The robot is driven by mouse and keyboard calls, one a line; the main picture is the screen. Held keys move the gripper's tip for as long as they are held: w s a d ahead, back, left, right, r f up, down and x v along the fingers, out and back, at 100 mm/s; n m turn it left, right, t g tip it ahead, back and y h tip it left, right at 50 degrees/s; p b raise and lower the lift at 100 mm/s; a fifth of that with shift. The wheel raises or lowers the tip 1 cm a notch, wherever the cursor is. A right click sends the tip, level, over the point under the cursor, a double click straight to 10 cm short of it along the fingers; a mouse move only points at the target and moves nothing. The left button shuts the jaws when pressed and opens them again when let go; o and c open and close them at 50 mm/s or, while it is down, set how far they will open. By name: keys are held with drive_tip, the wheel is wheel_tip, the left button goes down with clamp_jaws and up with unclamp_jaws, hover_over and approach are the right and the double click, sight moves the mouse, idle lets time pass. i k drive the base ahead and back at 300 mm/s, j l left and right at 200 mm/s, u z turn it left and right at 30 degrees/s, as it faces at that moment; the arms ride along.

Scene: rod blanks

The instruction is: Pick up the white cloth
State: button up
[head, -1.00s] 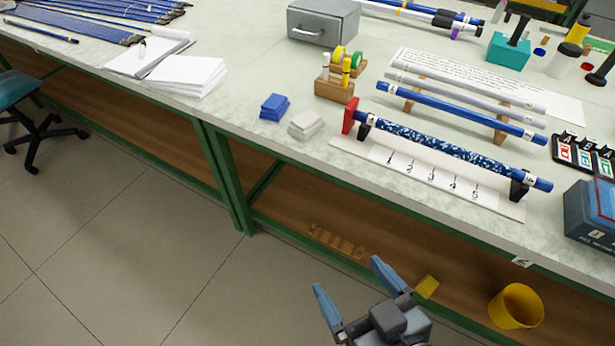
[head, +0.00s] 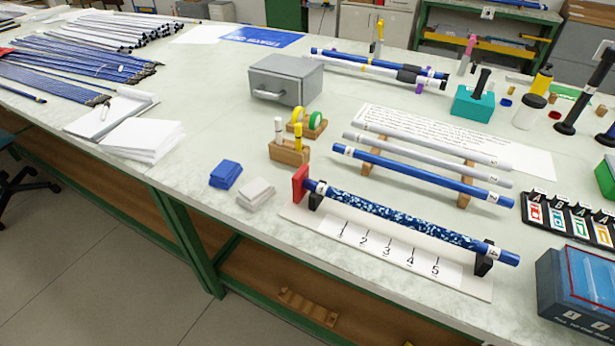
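A small folded white cloth (head: 256,193) lies on the bench top near the front edge, in the middle of the head view. A folded blue cloth (head: 226,174) lies just to its left, a small gap away. To the right of the white cloth is the red end stop (head: 299,183) of a numbered measuring board (head: 312,231). Nothing covers the white cloth. My gripper is out of the picture now.
A wooden block with markers (head: 289,152) stands behind the cloths. A speckled blue rod (head: 400,217) rests on black holders over the board. White paper stacks (head: 142,139) lie to the left. The bench between papers and cloths is clear.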

sight(252, 195)
drive_tip(key=i+j+z, duration=0.15)
drive_tip(key=j+z, duration=0.45)
drive_tip(key=j, duration=0.25)
drive_tip(key=i+j+z, duration=0.1)
drive_tip(key=j+z, duration=0.2)
drive_tip(key=j, duration=0.2)
